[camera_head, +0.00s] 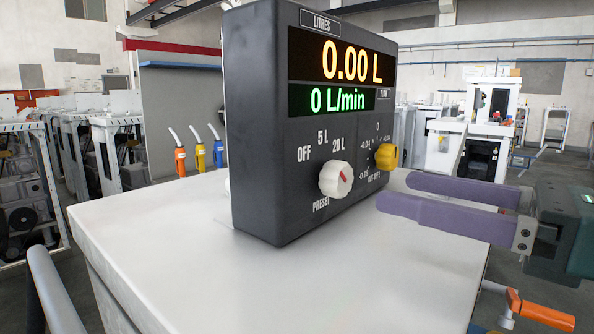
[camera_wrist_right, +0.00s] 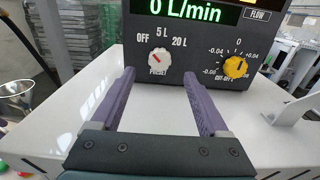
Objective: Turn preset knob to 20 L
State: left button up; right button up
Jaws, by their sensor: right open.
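The dark dispenser panel (camera_head: 265,120) stands on a white cabinet top, its displays reading 0.00 L and 0 L/min. The white preset knob (camera_head: 336,179) is on its lower front, with OFF, 5 L and 20 L printed around it. In the right wrist view the knob (camera_wrist_right: 159,59) has a red mark slanting up-left, on the OFF side. My right gripper (camera_head: 397,190) has purple fingers, open and empty, apart from the panel. In the wrist view its fingertips (camera_wrist_right: 158,80) are either side of and below the knob. My left gripper is not in view.
A yellow cut-off knob (camera_head: 386,156) sits right of the preset knob; it also shows in the wrist view (camera_wrist_right: 235,67). The white cabinet top (camera_head: 350,270) is clear before the panel. An orange handle (camera_head: 541,312) is lower right.

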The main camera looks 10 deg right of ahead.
aim_at(346, 177)
jog(key=p+x, duration=0.2)
jog(key=x, duration=0.3)
jog(key=shift+w+r, duration=0.1)
jog(key=shift+r, duration=0.1)
jog(key=shift+w+a+f, duration=0.2)
jog(key=shift+w+a, duration=0.35)
grip_shut()
